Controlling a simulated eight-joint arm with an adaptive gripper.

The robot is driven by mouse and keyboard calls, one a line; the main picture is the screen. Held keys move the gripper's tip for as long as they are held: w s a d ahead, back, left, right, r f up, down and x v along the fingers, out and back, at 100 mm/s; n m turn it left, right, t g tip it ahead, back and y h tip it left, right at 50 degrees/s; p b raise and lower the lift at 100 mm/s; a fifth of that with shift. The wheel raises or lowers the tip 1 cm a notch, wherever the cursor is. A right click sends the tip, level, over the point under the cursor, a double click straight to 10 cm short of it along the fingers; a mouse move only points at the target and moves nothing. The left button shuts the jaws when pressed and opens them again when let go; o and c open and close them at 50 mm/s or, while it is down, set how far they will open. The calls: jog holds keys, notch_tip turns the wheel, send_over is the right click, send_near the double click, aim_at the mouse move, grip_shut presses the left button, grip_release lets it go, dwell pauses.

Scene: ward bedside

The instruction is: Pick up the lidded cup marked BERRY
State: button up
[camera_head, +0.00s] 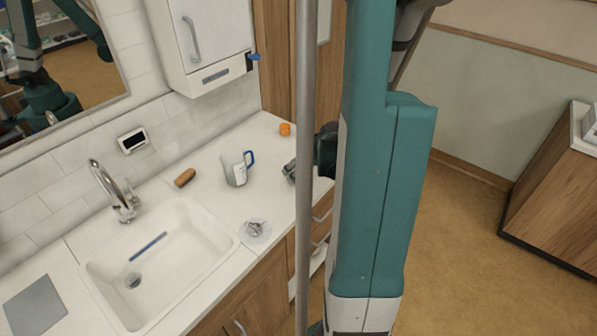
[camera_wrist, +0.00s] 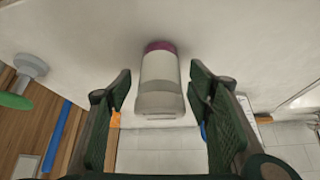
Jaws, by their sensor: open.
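A cup (camera_wrist: 160,82) with a pale body, a grey lower band and a magenta end shows in the wrist view. No lettering can be read on it, so I cannot tell whether it is marked BERRY. My gripper (camera_wrist: 160,88) is open, with one dark green finger on each side of the cup. A gap shows between each finger and the cup. In the head view my teal arm and a grey pole block the area, and I cannot make out this cup there.
A clear mug (camera_head: 236,168) with a blue handle, an orange cap (camera_head: 285,129), a brown object (camera_head: 185,177) and a small clear dish (camera_head: 255,232) are on the white counter. The sink (camera_head: 175,265) and tap (camera_head: 118,195) are left. A wall cabinet (camera_head: 205,45) hangs above.

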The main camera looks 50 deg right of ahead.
jog(key=shift+c, duration=0.5)
jog(key=c, duration=1)
jog(key=shift+r, duration=0.15)
jog(key=shift+r+p, duration=0.6)
jog(key=shift+r, duration=4.25)
